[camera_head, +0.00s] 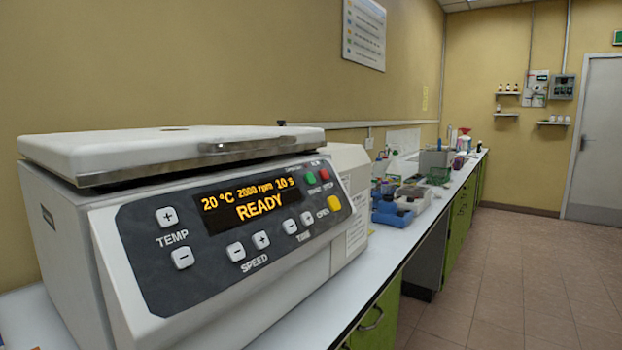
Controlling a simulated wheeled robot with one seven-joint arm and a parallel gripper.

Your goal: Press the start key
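A white centrifuge (70,240) stands on the bench at the left, close to the camera. Its lid (150,147) is down. Its dark control panel (160,275) faces right and toward me. The display (248,203) reads 20 °C, 2000 rpm, 10 s and READY. My gripper is not in view.
The white bench top (375,275) runs to the back, with blue lab items (392,210) and bottles beyond the centrifuge. Green cabinets (376,325) are below it. The tiled floor (510,270) at the right is clear up to a grey door (597,135).

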